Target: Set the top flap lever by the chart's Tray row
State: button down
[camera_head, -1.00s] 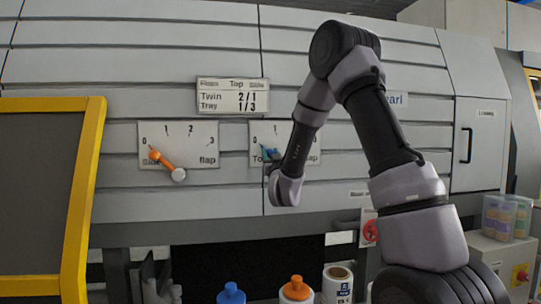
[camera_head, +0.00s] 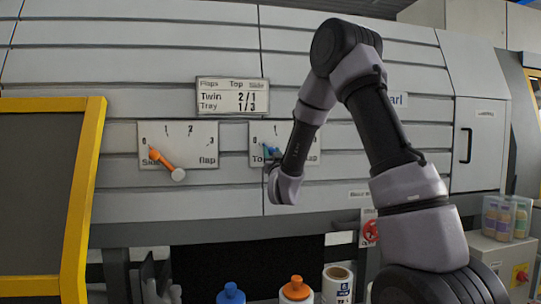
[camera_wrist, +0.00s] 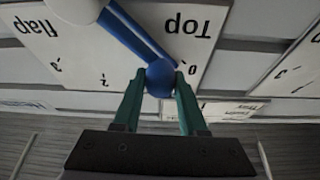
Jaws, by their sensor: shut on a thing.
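The chart (camera_head: 232,97) reads Top 1 and Side 3 in its Tray row. The top flap lever (camera_wrist: 130,32) is blue with a ball end and a pale pivot. Its scale plate (camera_head: 313,134) is partly hidden by my arm in the head view; in the wrist view, the plate appears upside down. My gripper (camera_wrist: 158,80) is shut on the lever's ball end, one green finger on each side. The ball lies between the 0 and 2 marks in the wrist view. The 1 mark is hidden there, so exact alignment is unclear.
The orange side flap lever (camera_head: 166,163) on the left plate points to 0. A yellow-framed panel (camera_head: 84,200) stands at the left. A red knob (camera_head: 371,231) is at the right.

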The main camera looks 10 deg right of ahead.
jog(key=shift+d+r+m+g+h, duration=0.15)
jog(key=shift+d+r+m+h, duration=0.2)
jog(key=shift+d+m+h, duration=0.65)
jog(key=shift+d+r+m+g+h, duration=0.25)
jog(key=shift+d+r+m, duration=0.1)
jog(key=shift+m, duration=1.1)
jog(key=shift+d+r+m+g+h, duration=0.1)
jog(key=shift+d+r+m+h, duration=0.25)
jog(key=shift+d+m+h, duration=0.65)
jog(key=shift+a+m+y, duration=0.25)
jog(key=shift+y, duration=0.1)
jog(key=shift+c, duration=2.2)
grip_release()
jog(key=v, duration=1.1)
